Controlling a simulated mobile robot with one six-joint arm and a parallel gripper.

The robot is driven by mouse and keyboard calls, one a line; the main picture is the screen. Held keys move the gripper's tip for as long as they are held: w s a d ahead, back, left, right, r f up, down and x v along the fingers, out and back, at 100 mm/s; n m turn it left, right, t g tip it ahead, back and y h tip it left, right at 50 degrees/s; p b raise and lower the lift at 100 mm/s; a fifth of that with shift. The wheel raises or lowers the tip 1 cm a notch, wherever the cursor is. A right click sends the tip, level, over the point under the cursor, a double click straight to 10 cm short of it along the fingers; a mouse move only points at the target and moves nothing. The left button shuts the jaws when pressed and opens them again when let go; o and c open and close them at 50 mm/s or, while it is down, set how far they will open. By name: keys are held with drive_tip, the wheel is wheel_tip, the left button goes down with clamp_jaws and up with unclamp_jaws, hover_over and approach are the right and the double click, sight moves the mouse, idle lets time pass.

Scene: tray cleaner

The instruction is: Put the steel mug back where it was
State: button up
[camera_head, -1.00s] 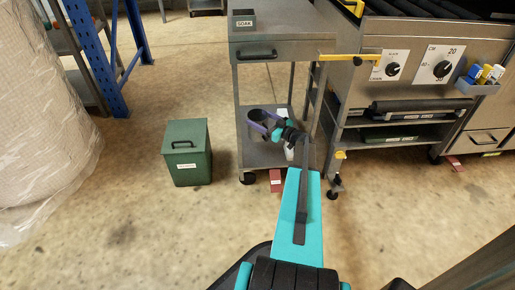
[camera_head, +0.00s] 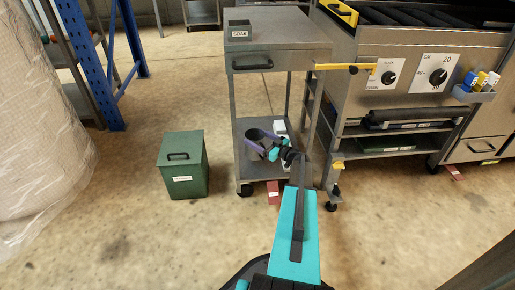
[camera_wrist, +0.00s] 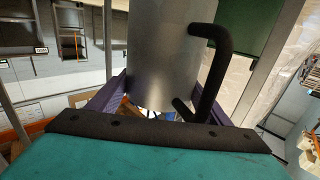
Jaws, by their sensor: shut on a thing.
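The steel mug (camera_head: 253,148) is at the lower shelf (camera_head: 255,171) of the steel trolley, toward its left side. It looks upright, with its dark open top facing up. My gripper (camera_head: 263,146) reaches in from the right front, its purple fingers shut around the mug. In the wrist view the mug (camera_wrist: 160,50) is a plain grey cylinder between the two purple fingers, with a black handle (camera_wrist: 222,65) on the right. Its base is partly hidden, so I cannot tell whether it touches the shelf.
A white item (camera_head: 280,128) stands close behind my gripper on the shelf. The trolley's posts and drawer (camera_head: 270,62) frame the opening. A green lidded bin (camera_head: 184,166) stands on the floor to the left. The steel machine (camera_head: 410,60) is close on the right.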

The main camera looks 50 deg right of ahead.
drive_tip(key=shift+f+b, duration=1.2)
drive_tip(key=shift+f, duration=1.25)
drive_tip(key=shift+f, duration=0.15)
drive_tip(key=o, duration=1.8)
drive_tip(key=shift+o, duration=0.2)
drive_tip(key=shift+s+r, duration=0.2)
drive_tip(key=shift+s, duration=0.15)
drive_tip(key=s+p, duration=0.4)
drive_tip(key=s, duration=0.7)
drive_tip(key=shift+s+d, duration=0.15)
drive_tip(key=shift+d, duration=0.3)
drive_tip(key=shift+d+f, duration=0.1)
